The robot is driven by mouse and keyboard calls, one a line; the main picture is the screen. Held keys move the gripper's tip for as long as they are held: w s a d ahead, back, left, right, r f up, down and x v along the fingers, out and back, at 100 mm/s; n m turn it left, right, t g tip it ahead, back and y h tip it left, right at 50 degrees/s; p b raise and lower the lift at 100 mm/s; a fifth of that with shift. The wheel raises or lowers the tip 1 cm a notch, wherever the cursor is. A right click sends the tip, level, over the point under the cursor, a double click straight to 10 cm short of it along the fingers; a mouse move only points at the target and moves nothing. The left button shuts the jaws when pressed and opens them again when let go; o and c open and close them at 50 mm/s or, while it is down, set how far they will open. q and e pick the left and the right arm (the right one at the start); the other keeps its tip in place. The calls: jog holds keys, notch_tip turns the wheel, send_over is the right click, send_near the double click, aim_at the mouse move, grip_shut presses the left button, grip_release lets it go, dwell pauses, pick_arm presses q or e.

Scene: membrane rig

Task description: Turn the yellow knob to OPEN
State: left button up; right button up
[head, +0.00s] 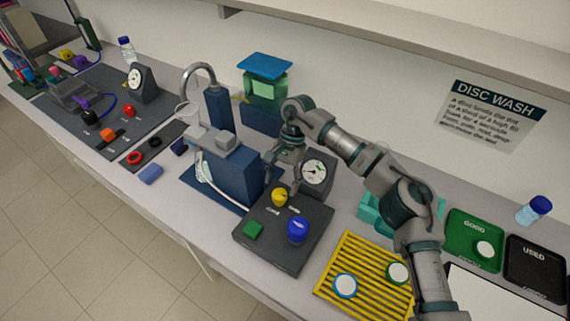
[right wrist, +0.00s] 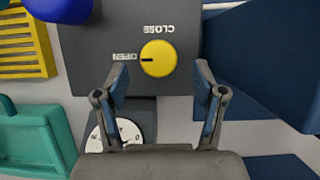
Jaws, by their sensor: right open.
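The yellow knob (head: 279,197) sits on the dark grey control box (head: 262,258), near its back edge. In the right wrist view the knob (right wrist: 158,58) shows a short dark mark on its left side, facing the OPEN label (right wrist: 125,57). The CLOSE label (right wrist: 158,29) is above the knob in that view. My right gripper (head: 284,177) is open and empty just above and behind the knob. In the right wrist view its two fingers (right wrist: 162,78) stand apart on either side, not touching the knob. My left gripper is not in view.
A blue apparatus (head: 228,165) is close on the left, and a yellow slatted rack (head: 362,270) is on the right.

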jog(key=v, duration=0.9)
